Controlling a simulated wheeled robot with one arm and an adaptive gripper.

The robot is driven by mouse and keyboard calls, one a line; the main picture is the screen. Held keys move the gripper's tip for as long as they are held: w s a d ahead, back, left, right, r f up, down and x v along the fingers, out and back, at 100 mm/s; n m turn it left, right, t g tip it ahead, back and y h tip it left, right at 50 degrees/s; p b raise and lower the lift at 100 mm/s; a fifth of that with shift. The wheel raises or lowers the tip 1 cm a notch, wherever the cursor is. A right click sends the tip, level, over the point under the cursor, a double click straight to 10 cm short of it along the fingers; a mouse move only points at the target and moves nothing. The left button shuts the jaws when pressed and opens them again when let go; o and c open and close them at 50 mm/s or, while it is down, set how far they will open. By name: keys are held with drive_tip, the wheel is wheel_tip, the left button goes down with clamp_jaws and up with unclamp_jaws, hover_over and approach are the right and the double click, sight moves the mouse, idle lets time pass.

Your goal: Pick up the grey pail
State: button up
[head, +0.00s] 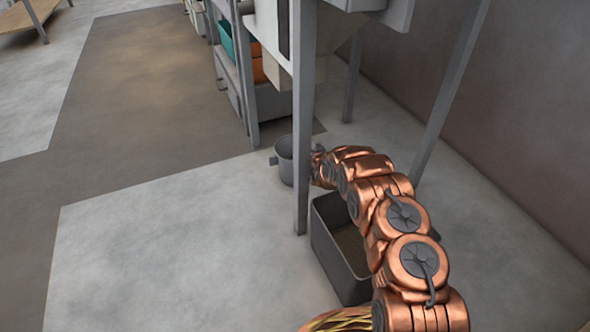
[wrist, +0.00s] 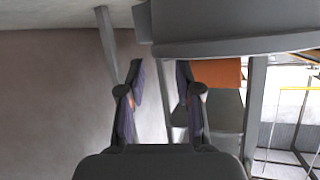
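The grey pail (head: 287,162) stands upright on the floor in the head view, left of the nearest frame post, with a small lug on its left side. My gripper (head: 318,160) is at the pail's right side; the arm partly hides the fingers there. In the wrist view, which appears upside down, my gripper (wrist: 160,68) has its two dark fingers apart with nothing seen between them. A large grey rimmed body across the top, which looks like the pail (wrist: 235,28), lies just beyond the fingertips. I cannot tell whether they touch it.
A dark grey open bin (head: 322,240) stands on the floor beneath my arm. Grey frame posts (head: 303,130) stand around the machine (head: 345,20). A rack with teal and orange bins (head: 258,72) is behind the pail.

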sight(314, 145)
drive_tip(key=shift+b+x, duration=0.45)
drive_tip(key=shift+x, duration=0.35)
drive_tip(key=shift+w+f+b, duration=0.25)
drive_tip(key=shift+w+b, duration=0.1)
drive_tip(key=shift+w, duration=0.25)
drive_tip(key=shift+w+f+b, duration=0.3)
drive_tip(key=shift+w+f, duration=0.05)
drive_tip(key=shift+w, duration=0.2)
drive_tip(key=shift+w+d, duration=0.1)
drive_tip(key=shift+w, duration=0.3)
clamp_jaws()
